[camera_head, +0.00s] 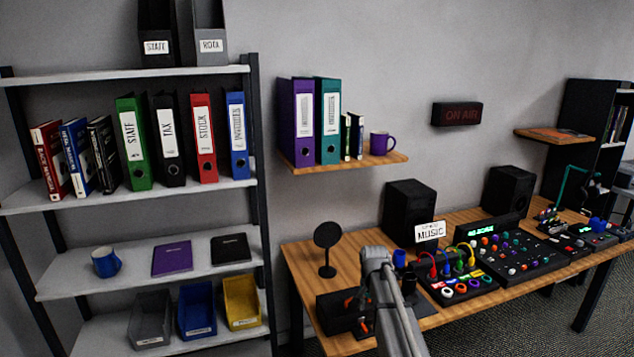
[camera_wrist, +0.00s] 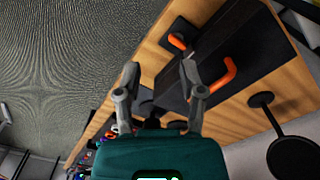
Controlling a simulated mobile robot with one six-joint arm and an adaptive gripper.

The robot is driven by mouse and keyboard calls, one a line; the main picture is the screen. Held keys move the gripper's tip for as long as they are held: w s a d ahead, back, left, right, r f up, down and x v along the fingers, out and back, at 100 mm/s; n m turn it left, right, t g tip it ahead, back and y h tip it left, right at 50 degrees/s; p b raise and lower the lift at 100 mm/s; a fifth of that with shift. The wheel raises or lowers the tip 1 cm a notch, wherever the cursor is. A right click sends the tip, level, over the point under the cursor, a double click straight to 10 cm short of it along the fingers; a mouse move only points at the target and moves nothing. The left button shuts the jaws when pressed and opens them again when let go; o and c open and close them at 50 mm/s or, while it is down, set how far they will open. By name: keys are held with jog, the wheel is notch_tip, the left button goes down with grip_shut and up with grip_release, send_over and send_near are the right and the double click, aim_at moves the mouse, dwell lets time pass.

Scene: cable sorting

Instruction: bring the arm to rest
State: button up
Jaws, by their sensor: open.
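My gripper (camera_wrist: 160,78) shows in the wrist view with its two grey fingers spread apart. Nothing is between the fingertips. Past them is a black box (camera_wrist: 248,42) on the wooden desk, with an orange hook-shaped piece (camera_wrist: 225,76) and a second orange piece (camera_wrist: 177,41) near it. I cannot tell how far the fingers are from the box. In the head view my grey arm (camera_head: 392,305) rises in front of the desk, and the fingers cannot be made out there.
The desk (camera_head: 300,263) carries the black box (camera_head: 333,312), a round black stand (camera_head: 327,240), a panel with coloured cables (camera_head: 457,284), a "MUSIC" sign (camera_head: 430,232), mixers and two speakers (camera_head: 408,208). A shelf unit (camera_head: 60,285) stands left. Carpeted floor is clear in front.

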jog(key=s+n, duration=0.6)
jog(key=s, duration=1.8)
jog(key=shift+n, duration=0.4)
